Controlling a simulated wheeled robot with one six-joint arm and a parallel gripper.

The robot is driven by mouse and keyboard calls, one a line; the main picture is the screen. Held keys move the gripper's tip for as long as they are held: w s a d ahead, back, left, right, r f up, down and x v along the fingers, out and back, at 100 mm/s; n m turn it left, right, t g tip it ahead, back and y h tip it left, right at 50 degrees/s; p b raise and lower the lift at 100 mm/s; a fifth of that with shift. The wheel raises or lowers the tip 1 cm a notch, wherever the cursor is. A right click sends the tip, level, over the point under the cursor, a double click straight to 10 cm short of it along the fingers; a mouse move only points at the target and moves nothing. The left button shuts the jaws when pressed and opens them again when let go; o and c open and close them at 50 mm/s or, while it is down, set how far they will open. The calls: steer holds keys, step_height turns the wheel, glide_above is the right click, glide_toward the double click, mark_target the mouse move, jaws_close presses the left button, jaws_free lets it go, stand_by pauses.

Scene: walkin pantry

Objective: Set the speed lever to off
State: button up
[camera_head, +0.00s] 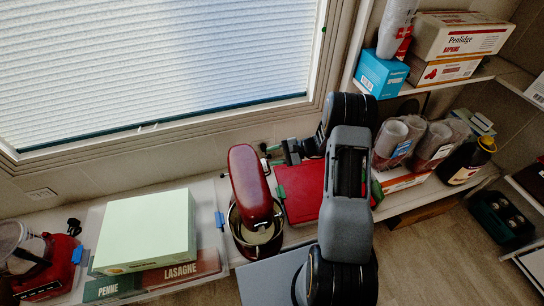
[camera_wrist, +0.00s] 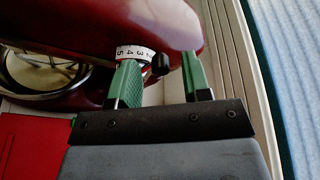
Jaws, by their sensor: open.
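The red stand mixer (camera_head: 251,184) stands on the counter with its metal bowl (camera_head: 258,240) under the head. In the wrist view the mixer's red body (camera_wrist: 95,22) fills the top left. A white numbered speed dial (camera_wrist: 132,52) sits on its side, with the digits 5, 4 and 3 readable. The speed lever (camera_wrist: 161,64) ends in a black knob beside the dial. My gripper (camera_wrist: 160,62) is open, its green fingers on either side of the knob. Contact between finger and knob cannot be told. In the head view my gripper (camera_head: 274,155) is at the mixer's right side.
A red flat box (camera_head: 303,188) lies right of the mixer, under my arm. A pale green box (camera_head: 146,228) sits on pasta boxes (camera_head: 180,270) at left. Stacked cups (camera_head: 391,138) and a dark jar (camera_head: 466,160) stand at right. A window with a blind (camera_head: 150,60) is behind.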

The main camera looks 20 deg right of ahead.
jaws_close()
steer(key=shift+w+f+m+g+h+p, duration=0.1)
steer(key=shift+w+f+m+g+p, duration=0.15)
steer(key=shift+w+m+g, duration=0.5)
steer(key=shift+w+f+m+g+h+p, duration=0.1)
steer(key=shift+w+m+g+p, duration=0.3)
steer(key=shift+m, duration=0.6)
steer(key=shift+w+f+m+g+h+p, duration=0.1)
steer(key=shift+w+f+m+g+p, duration=0.1)
steer(key=shift+w+m+g, duration=0.45)
steer(key=shift+w, duration=0.1)
steer(key=shift+c, duration=0.9)
jaws_free()
steer(key=shift+d, duration=0.1)
steer(key=shift+o, duration=0.9)
